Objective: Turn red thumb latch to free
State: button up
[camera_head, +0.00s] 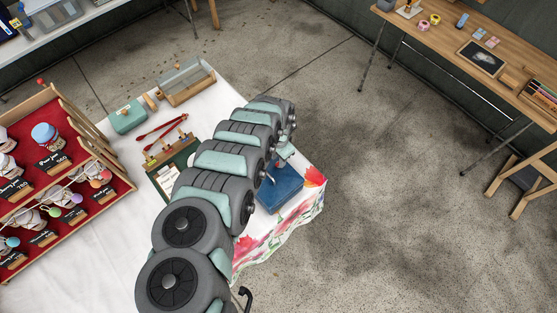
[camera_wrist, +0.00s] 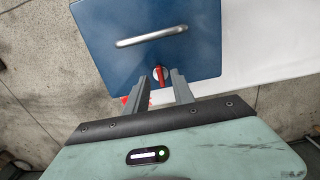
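The red thumb latch (camera_wrist: 161,77) sits on a round white plate at the near edge of the blue box lid (camera_wrist: 120,65). In the wrist view it shows between my gripper's (camera_wrist: 160,80) two fingertips. The fingers are apart, with a gap on each side of the latch; I cannot tell how far above it they are. A silver bar handle (camera_wrist: 152,36) crosses the lid beyond the latch. In the head view the blue box (camera_head: 284,190) stands near the table's right corner, partly behind my arm, and the latch is hidden.
The box stands on a white cloth with a floral end (camera_head: 262,242). A clipboard (camera_head: 168,176), red tongs (camera_head: 165,128) and a green case (camera_head: 127,117) lie left of my arm. A red display rack (camera_head: 52,135) stands far left. Open floor lies to the right.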

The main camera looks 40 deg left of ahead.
jog(key=shift+f, duration=1.05)
grip_shut()
